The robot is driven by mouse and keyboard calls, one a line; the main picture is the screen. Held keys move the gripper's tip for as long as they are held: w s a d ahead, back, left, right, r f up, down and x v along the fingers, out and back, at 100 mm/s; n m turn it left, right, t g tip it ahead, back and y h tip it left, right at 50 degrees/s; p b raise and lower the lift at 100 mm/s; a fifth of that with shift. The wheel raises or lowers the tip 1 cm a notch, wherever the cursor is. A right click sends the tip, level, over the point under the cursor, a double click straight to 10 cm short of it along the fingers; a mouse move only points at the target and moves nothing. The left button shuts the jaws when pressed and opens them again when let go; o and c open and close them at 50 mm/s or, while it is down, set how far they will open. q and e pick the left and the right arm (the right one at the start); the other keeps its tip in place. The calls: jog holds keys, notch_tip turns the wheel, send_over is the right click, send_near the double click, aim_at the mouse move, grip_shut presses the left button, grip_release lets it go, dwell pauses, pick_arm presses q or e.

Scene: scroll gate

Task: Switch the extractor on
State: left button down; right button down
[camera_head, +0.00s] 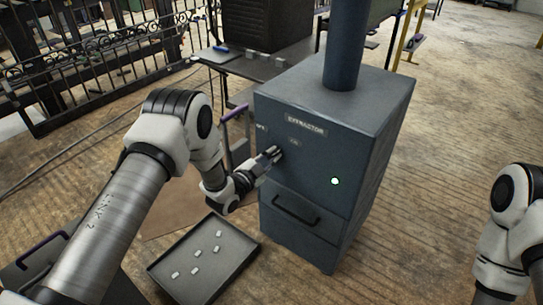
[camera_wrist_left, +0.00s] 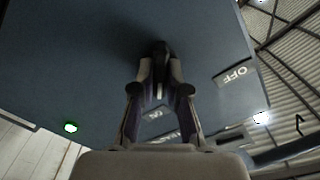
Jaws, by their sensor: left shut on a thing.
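The extractor (camera_head: 320,120) is a dark blue-grey cabinet with a round duct on top and an EXTRACTOR label (camera_head: 306,125) on its front. A small green light (camera_head: 334,181) glows on the front; it also shows in the left wrist view (camera_wrist_left: 70,127). My left gripper (camera_head: 276,153) is at the upper front. In the left wrist view its fingers (camera_wrist_left: 161,70) are shut on a dark switch handle (camera_wrist_left: 161,48), mostly hidden between the tips. An OFF label (camera_wrist_left: 235,75) is to one side, and a small label (camera_head: 294,141) reads like ON. My right gripper is out of view.
A drawer handle (camera_head: 296,210) sticks out below the switch. A dark tray (camera_head: 165,286) with several small pale pieces lies at the cabinet's lower left. A bench (camera_head: 260,66) stands behind. Open wooden floor lies to the right.

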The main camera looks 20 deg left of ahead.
pick_arm(q)
jog(key=c, duration=1.2)
grip_release()
jog(key=shift+s, duration=0.1)
jog(key=v, duration=1.1)
jog(key=shift+s+a, duration=0.1)
jog(key=shift+s, duration=0.3)
